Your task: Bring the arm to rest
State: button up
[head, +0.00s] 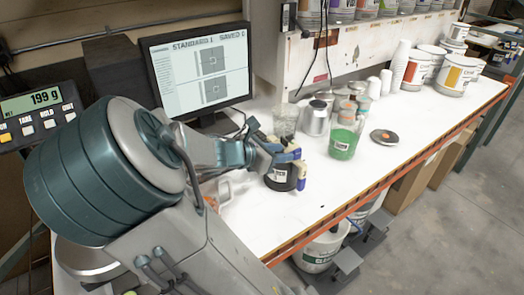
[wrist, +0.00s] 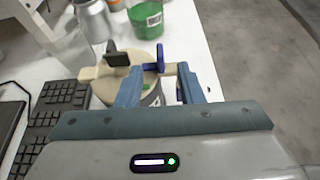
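My gripper (head: 289,159) hangs low over the white bench in the head view, close to a small labelled can (head: 281,178). In the wrist view my gripper (wrist: 159,70) shows two blue fingers spread apart. The can (wrist: 112,92), with a pale round top, lies under and between them; a dark clip and a blue upright piece show at its top. I see no clear grip on the can, and whether the fingers touch it is hidden. My arm reaches from the lower left of the head view, bent over the bench.
A green-filled container (head: 343,140) and silver cans (head: 316,118) stand behind the gripper. A monitor (head: 200,72) and a scale display (head: 40,108) are at the left. A keyboard (wrist: 42,125) lies left of the fingers. The bench's right front (head: 425,115) is mostly clear.

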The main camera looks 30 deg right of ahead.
jog(key=v, duration=0.6)
jog(key=shift+a+p, duration=0.3)
jog(key=shift+p, duration=0.05)
jog(key=s+a+f+m+g+y, duration=0.2)
jog(key=s+f+m+y, duration=0.5)
jog(key=s+a+r+m+t+y, duration=0.4)
jog(key=s+a+r+m+y, duration=0.2)
jog(key=a+m, duration=0.4)
jog(key=shift+s+a+r+m, duration=0.2)
jog(key=shift+s+r+m, duration=0.1)
jog(key=shift+r+m, duration=0.3)
jog(key=shift+s+a+r+m, duration=0.25)
jog(key=shift+a+r+m, duration=0.1)
jog(key=shift+a+m, duration=0.1)
jog(key=shift+c, duration=0.7)
jog(key=shift+d, duration=0.1)
